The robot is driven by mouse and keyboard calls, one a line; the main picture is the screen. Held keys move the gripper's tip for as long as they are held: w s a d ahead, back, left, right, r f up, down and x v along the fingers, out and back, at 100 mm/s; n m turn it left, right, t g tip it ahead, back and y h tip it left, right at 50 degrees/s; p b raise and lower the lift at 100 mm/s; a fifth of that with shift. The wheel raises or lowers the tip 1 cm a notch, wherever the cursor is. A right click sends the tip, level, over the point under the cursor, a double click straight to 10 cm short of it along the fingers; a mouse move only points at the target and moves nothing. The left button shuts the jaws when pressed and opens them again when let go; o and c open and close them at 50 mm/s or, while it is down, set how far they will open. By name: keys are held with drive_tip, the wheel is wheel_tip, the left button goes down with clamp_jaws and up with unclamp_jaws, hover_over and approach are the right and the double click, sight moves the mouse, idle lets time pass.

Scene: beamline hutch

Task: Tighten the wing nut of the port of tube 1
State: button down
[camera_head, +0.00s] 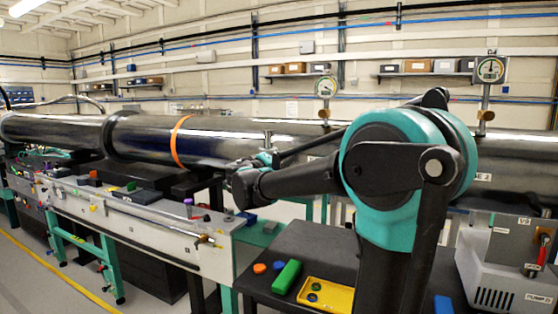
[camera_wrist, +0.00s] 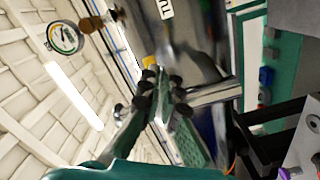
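A long shiny steel tube (camera_head: 225,138) with an orange band crosses the head view; its number is not readable there. My gripper (camera_head: 245,180) is beside this tube's near side, partly hidden by my arm. In the wrist view my gripper's dark-jointed fingers (camera_wrist: 164,88) lie against the tube's dark surface (camera_wrist: 195,45), which has a partly cut-off label (camera_wrist: 165,9). A grey metal stub (camera_wrist: 213,93) appears right of the fingers, with a small yellow part (camera_wrist: 149,62) beyond them. I cannot make out the wing nut, or whether the fingers touch anything.
A dark bench (camera_head: 262,295) holds a green block (camera_head: 286,277) and a yellow tray (camera_head: 326,295). A pump unit (camera_head: 507,265) stands at the right. Dial gauges (camera_head: 325,87) rise above the tube. A long control bench (camera_head: 140,215) runs below it, with floor free at the left.

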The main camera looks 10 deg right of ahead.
drive_tip(key=shift+f+m, duration=0.1)
drive_tip(key=shift+m, duration=0.2)
idle(0.4)
drive_tip(key=c, duration=2)
unclamp_jaws()
drive_tip(key=shift+c, duration=0.2)
drive_tip(key=shift+s+a, duration=0.1)
drive_tip(key=v, duration=1.1)
drive_tip(key=shift+s+a, duration=0.2)
drive_tip(key=shift+s, duration=0.15)
